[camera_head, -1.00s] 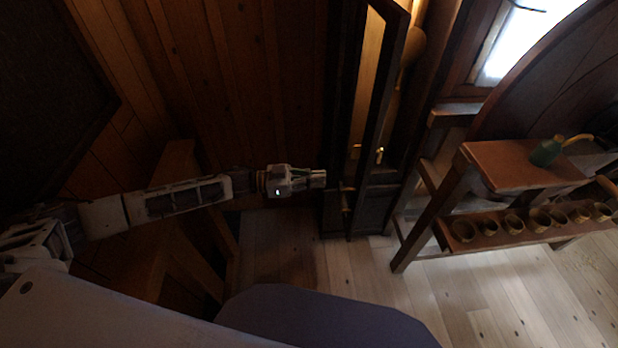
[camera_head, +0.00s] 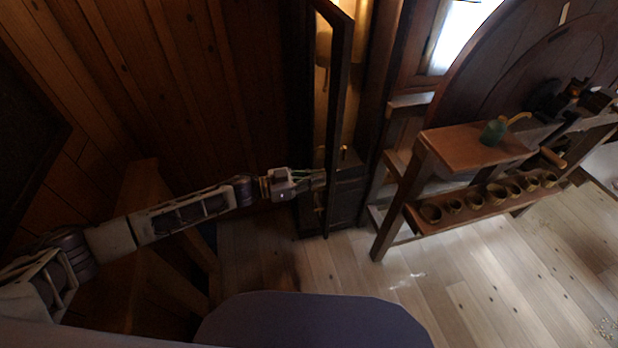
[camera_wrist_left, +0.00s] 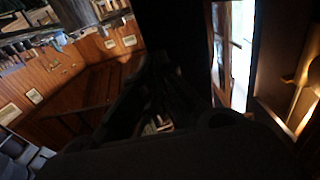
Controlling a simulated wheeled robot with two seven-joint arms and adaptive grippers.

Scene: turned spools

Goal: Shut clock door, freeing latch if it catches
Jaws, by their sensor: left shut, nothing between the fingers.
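The tall dark clock case (camera_head: 347,203) stands at the middle of the head view. Its narrow framed door (camera_head: 339,90) stands ajar, with a lit gap beside it. A small brass fitting (camera_head: 343,151) shows near the door's edge; whether it is the latch, and how it sits, I cannot tell. My left gripper (camera_head: 319,179) is shut and empty, its fingertips at the door's lower part; the picture does not settle whether they touch it. The left wrist view is dark, with the gripper (camera_wrist_left: 158,118) in shadow. My right gripper is out of view.
A plank wall is behind my left arm. The floor (camera_head: 470,270) in front is clear.

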